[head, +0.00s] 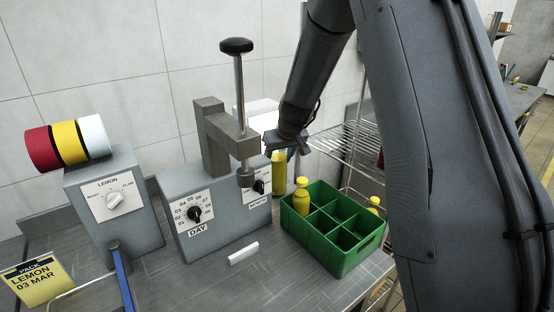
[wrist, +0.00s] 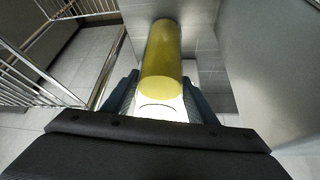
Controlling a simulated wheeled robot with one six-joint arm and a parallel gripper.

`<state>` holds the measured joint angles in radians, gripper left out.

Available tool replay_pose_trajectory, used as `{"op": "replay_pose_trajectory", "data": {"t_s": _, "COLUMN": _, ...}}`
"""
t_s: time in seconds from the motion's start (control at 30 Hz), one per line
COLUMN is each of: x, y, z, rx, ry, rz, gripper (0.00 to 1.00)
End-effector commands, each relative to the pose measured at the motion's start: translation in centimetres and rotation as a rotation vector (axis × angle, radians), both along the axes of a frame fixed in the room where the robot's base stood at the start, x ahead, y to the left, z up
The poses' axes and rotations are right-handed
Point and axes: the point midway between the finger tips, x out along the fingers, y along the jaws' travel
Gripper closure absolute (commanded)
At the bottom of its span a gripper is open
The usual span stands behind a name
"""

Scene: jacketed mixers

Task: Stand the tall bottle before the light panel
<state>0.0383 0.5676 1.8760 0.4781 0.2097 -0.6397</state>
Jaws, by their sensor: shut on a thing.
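The tall bottle (head: 279,173) is a plain yellow cylinder. In the head view it is upright behind the green crate's left back corner, below and to the right of a white panel (head: 263,114), which looks like the light panel. My gripper (head: 281,148) is at the bottle's upper end.
A green divided crate (head: 325,258) stands in front, with a short yellow bottle (head: 301,196) in it; another yellow bottle (head: 374,205) shows at its right. The grey date press (head: 216,215) is left of the tall bottle. A wire rack (head: 350,150) stands behind right.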

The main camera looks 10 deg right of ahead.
Motion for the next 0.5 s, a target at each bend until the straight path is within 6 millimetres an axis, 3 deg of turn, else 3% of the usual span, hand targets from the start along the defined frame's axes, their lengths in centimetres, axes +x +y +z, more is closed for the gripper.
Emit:
{"op": "replay_pose_trajectory", "data": {"t_s": 0.47, "x": 0.16, "y": 0.04, "z": -0.4, "rx": 0.0, "ry": -0.004, "rz": 0.0, "gripper": 0.98}}
{"op": "replay_pose_trajectory", "data": {"t_s": 0.5, "x": 0.03, "y": 0.07, "z": -0.55, "rx": 0.0, "ry": -0.001, "rz": 0.0, "gripper": 0.44}}
